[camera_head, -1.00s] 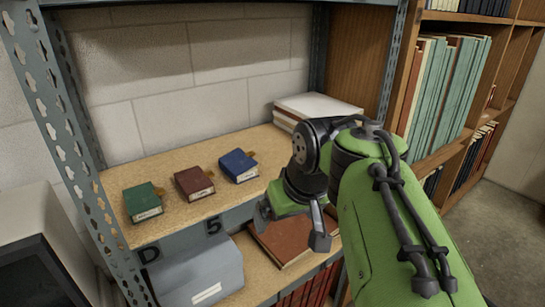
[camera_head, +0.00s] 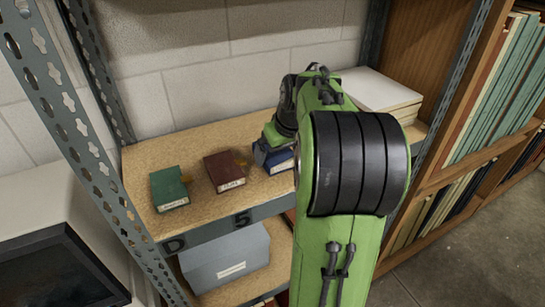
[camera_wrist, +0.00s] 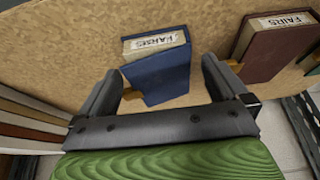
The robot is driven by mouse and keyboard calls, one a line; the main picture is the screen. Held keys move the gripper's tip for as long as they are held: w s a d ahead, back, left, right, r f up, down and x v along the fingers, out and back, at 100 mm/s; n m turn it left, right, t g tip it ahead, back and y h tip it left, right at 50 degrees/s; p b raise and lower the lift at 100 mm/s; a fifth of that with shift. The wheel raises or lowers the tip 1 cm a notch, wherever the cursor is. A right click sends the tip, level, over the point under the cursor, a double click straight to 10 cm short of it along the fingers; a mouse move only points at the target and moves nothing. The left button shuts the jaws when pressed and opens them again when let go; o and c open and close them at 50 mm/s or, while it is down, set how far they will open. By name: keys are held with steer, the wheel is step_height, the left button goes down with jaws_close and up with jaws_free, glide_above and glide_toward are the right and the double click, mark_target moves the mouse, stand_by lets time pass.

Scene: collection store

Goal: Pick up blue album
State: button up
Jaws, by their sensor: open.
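The blue album (camera_head: 279,160) lies on the shelf board, right of the other two small albums. In the head view my arm hides part of it. In the wrist view the blue album (camera_wrist: 160,75) shows its pale labelled edge at the far side. My gripper (camera_wrist: 166,78) is open, with one finger on each side of the album's near part. I cannot tell whether the fingers touch it. In the head view my gripper (camera_head: 272,146) is mostly hidden behind my arm.
A maroon album (camera_head: 225,171) and a green album (camera_head: 168,188) lie to the left on the shelf (camera_head: 205,138). A stack of white-topped papers (camera_head: 380,90) lies at the back right. A metal upright (camera_head: 75,130) stands at left. A grey box (camera_head: 226,258) is below.

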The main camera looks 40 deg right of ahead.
steer(key=x, duration=0.2)
steer(key=shift+w+d+f, duration=0.15)
steer(key=shift+w+f, duration=0.15)
steer(key=shift+s, duration=0.15)
steer(key=shift+c, duration=0.6)
steer(key=c, duration=0.9)
